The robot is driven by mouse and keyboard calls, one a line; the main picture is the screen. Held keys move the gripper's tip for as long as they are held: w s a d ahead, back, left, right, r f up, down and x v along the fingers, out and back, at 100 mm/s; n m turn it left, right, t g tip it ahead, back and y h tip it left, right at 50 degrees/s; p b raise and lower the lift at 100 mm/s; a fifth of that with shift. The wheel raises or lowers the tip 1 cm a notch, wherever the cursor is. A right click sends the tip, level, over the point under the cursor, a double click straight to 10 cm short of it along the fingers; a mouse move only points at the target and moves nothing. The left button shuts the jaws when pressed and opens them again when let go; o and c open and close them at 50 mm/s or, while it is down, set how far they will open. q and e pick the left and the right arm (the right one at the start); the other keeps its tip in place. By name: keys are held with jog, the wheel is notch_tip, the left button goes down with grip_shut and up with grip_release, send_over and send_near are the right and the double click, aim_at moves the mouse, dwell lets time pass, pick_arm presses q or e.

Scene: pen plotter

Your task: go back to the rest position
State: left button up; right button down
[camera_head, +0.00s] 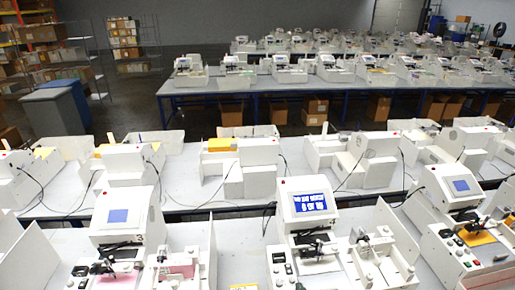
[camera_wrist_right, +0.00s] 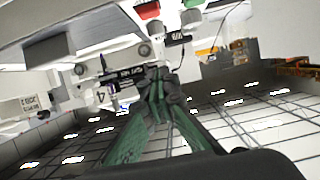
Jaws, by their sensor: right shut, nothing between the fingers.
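My right gripper (camera_wrist_right: 162,74) shows in the right wrist view. Its two green fingers come together at the tips, with nothing between them. The view is tilted, and I cannot tell the gap between fingertips and machine. In the head view I cannot make out either gripper clearly. My left gripper is not seen.
In the head view, a white plotter with a lit blue screen (camera_head: 309,203) stands at the front centre. More plotters stand to its left and right. Rows of similar machines fill the tables behind.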

jog(key=s+d+f+m+g+h, duration=0.1)
jog(key=s+d+f+g, duration=0.15)
jog(key=s+d, duration=0.4)
jog(key=s+d+f+g+h, duration=0.1)
jog(key=s+d+f+g, duration=0.15)
jog(key=s+d, duration=0.4)
jog(key=s+d+g, duration=0.1)
jog(key=s+g, duration=0.5)
jog(key=s, duration=1.3)
notch_tip(320, 180, down, 37)
jog(key=n+y+b, duration=0.1)
jog(key=b, duration=0.8)
jog(key=s+f+g+b, duration=0.1)
jog(key=s+f+b, duration=0.3)
jog(key=s+f, duration=0.6)
jog(key=s+f+n+g+b, duration=0.1)
jog(key=s+f+b, duration=0.4)
jog(key=s+f, duration=0.6)
notch_tip(320, 180, down, 8)
jog(key=shift+a+r, duration=0.1)
jog(key=shift+a, duration=0.35)
jog(key=shift+s, duration=0.1)
